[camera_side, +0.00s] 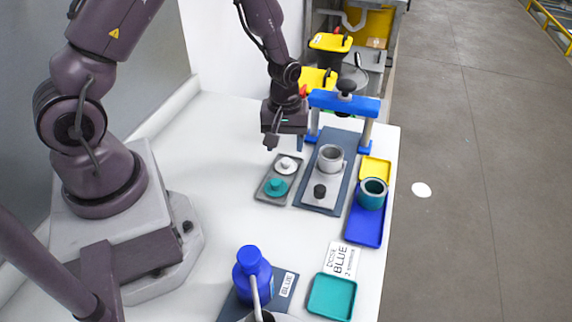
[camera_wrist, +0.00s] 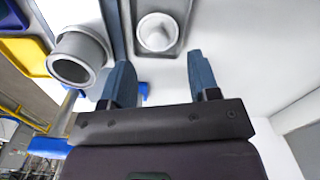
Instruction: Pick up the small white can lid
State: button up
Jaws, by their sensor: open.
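The small white can lid (camera_side: 286,163) sits in the far end of a grey tray, beside a teal lid (camera_side: 276,186) in the near end. In the wrist view the white lid (camera_wrist: 157,32) lies in its recess, ahead of and between my fingertips. My gripper (camera_side: 284,143) is above the far edge of the tray, apart from the lid. In the wrist view my gripper (camera_wrist: 159,75) is open, with two blue fingers spread and nothing between them.
A grey can (camera_side: 331,157) and black knob (camera_side: 319,191) stand on a plate right of the tray, under a blue press frame (camera_side: 344,102). A teal can (camera_side: 372,193) stands on a blue tray. A blue bottle (camera_side: 252,273) is at the front. Left of the tray, the table is clear.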

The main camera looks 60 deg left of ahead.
aim_at(286, 160)
notch_tip(286, 160, down, 5)
jog(key=shift+w+d+r, duration=0.1)
jog(key=c, duration=1)
